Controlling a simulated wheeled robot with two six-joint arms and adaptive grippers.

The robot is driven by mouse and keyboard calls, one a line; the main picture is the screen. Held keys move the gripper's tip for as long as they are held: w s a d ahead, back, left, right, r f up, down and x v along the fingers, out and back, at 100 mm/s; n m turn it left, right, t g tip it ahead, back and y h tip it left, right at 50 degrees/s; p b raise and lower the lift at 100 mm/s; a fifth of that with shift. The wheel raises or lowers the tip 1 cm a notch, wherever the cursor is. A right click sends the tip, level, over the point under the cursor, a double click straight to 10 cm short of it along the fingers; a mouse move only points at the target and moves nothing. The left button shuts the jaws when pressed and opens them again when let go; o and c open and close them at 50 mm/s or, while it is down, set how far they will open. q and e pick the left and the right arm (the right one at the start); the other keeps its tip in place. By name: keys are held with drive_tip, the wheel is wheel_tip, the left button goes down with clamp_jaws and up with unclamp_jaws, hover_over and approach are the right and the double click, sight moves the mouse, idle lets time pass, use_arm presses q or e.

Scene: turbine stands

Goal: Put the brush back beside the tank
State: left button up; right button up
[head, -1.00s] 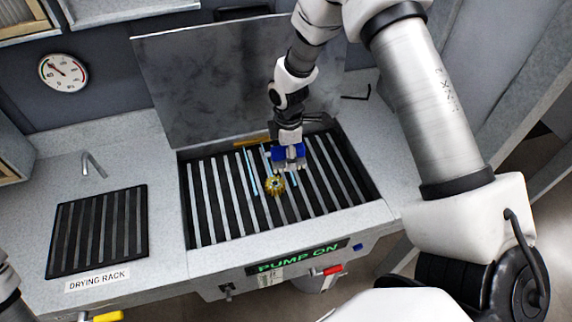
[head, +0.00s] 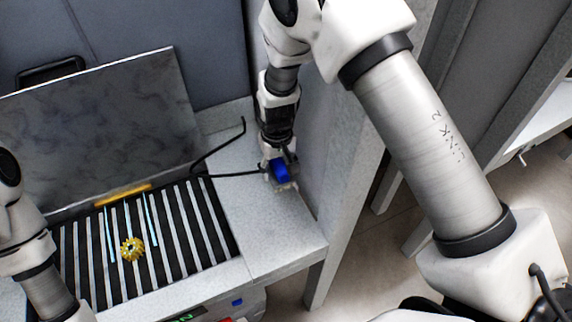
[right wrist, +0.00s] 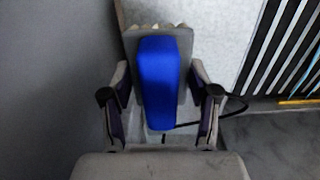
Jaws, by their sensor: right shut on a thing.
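My right gripper (head: 281,180) is shut on the blue brush (head: 281,170) at the right end of the grey counter, beside the tank (head: 236,254). In the right wrist view the brush's blue back (right wrist: 160,85) sits between the two fingers, with pale bristles at its far end. I cannot tell whether the brush touches the counter. The tank has a slatted grate and a raised grey lid (head: 110,120). A brass gear (head: 131,249) lies on the grate, with thin light-blue streams near it. My left arm is partly in view at the left; its gripper is not.
A black hose (head: 225,173) runs from the tank's side toward my right gripper. The counter (head: 270,235) in front of the gripper is clear. A grey wall panel (head: 345,170) stands close to the right.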

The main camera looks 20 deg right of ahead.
sight(277, 196)
drive_tip(key=shift+s+a+f+b, duration=0.1)
drive_tip(key=shift+a+f+b, duration=0.25)
drive_tip(key=shift+f+b, duration=0.25)
drive_tip(key=shift+a+f+b, duration=0.3)
drive_tip(key=shift+f+b, duration=0.1)
drive_tip(key=shift+f, duration=0.25)
drive_tip(key=f+b, duration=0.1)
drive_tip(key=f, duration=0.1)
drive_tip(key=d+f+b, duration=0.1)
drive_tip(key=f+b, duration=0.1)
drive_tip(key=f, duration=0.1)
drive_tip(key=shift+a+f, duration=0.1)
drive_tip(key=shift+f, duration=0.05)
drive_tip(key=shift+a, duration=0.2)
use_arm(q)
drive_tip(key=f, duration=0.6)
drive_tip(key=shift+a, duration=0.35)
drive_tip(key=shift+d, duration=0.1)
use_arm(e)
drive_tip(key=shift+d, duration=0.2)
use_arm(q)
drive_tip(key=shift+f, duration=0.1)
use_arm(e)
drive_tip(key=shift+a+f, duration=0.1)
drive_tip(key=shift+f, duration=0.15)
drive_tip(key=o, duration=1.3)
